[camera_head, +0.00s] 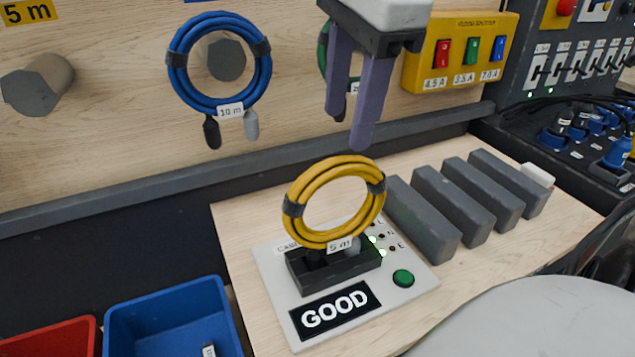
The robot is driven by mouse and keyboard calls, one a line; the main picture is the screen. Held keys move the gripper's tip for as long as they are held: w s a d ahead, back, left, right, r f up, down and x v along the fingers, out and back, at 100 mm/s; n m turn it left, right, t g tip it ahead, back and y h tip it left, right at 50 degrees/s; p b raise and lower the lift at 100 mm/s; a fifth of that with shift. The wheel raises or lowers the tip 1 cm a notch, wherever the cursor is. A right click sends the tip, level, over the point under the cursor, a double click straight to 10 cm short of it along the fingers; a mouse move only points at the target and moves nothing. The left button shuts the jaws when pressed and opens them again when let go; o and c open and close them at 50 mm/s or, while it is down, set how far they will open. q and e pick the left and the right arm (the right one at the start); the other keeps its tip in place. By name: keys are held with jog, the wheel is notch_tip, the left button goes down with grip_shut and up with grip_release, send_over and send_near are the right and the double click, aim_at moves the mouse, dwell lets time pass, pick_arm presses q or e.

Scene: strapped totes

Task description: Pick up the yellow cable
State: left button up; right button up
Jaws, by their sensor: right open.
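The yellow cable (303,184) is a coil held with dark straps and tagged "5 m". It stands upright in the dark socket block (310,274) of a white tester panel (283,309) on the wooden bench. The panel's display reads "GOOD", and small lights beside the coil are lit. My right gripper (352,121) hangs above the coil, its two purple fingers apart and empty, not touching the cable. The coil's lower end and plugs are partly hidden by its tag and the block. My left gripper is not in view.
A blue coil (178,85) hangs on a wall peg; a green coil (323,50) is mostly hidden behind my right gripper. Several grey blocks (425,220) stand right of the tester. A blue bin (165,317) and a red bin (50,337) are at lower left.

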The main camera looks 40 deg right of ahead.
aim_at(340, 160)
notch_tip(340, 160, down, 3)
jog(key=shift+d+r, duration=0.1)
jog(key=shift+d, duration=0.05)
jog(key=shift+w+a+f, duration=0.1)
jog(key=shift+w+f, duration=0.05)
jog(key=shift+f, duration=0.9)
jog(key=shift+w+a+f, duration=0.1)
jog(key=shift+f, duration=1)
jog(key=shift+w+a+f, duration=0.1)
jog(key=shift+w+f, duration=0.05)
jog(key=shift+f, duration=0.9)
jog(key=shift+c, duration=0.4)
grip_shut()
jog(key=shift+w+r, duration=0.1)
jog(key=shift+r, duration=0.05)
